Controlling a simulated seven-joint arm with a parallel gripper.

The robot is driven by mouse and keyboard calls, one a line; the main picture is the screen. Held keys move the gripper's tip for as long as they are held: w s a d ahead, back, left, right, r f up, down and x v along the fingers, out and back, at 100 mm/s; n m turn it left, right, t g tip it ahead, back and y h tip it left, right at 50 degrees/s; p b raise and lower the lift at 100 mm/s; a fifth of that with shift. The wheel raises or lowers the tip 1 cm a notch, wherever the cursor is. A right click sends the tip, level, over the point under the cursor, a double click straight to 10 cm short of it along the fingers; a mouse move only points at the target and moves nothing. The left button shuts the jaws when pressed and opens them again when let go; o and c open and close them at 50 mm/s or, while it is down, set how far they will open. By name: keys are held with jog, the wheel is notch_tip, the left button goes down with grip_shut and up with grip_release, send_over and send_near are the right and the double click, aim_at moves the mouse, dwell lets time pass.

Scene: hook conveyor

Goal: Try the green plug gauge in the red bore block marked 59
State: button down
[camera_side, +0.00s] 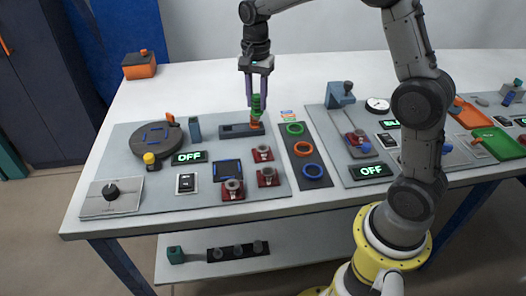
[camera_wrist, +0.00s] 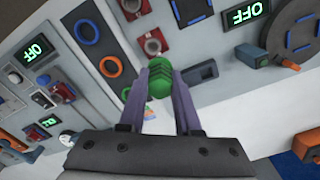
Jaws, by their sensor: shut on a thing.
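My gripper (camera_side: 257,100) is shut on the green plug gauge (camera_side: 256,108), above the dark grey rack (camera_side: 232,131). In the wrist view the green plug gauge (camera_wrist: 160,83) sits between my purple fingers, its ridged head showing; its far end is hidden. A small orange-red piece (camera_side: 257,125) shows just under it; I cannot tell whether they touch. Red bore blocks with grey round tops stand nearer the front: one at the back (camera_side: 263,154), one at the right (camera_side: 268,177) and one at the front (camera_side: 232,190). Their numbers are too small to read.
A dark strip with green, orange and blue rings (camera_side: 303,148) lies right of the blocks. A dark turntable (camera_side: 158,138), a blue-framed pad (camera_side: 227,169) and a knob box (camera_side: 112,196) lie left. A blue clamp stand (camera_side: 340,95) rises to the right.

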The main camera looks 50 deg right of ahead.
aim_at(262, 112)
jog(key=f, duration=0.1)
jog(key=s+f, duration=0.1)
jog(key=f, duration=0.1)
jog(key=shift+s+d+f, duration=0.1)
jog(key=shift+s+d, duration=0.15)
jog(key=shift+f, duration=3.05)
jog(key=shift+f, duration=1.1)
dwell(0.6)
jog(key=shift+r, duration=0.1)
dwell(0.5)
jog(key=shift+r, duration=2.95)
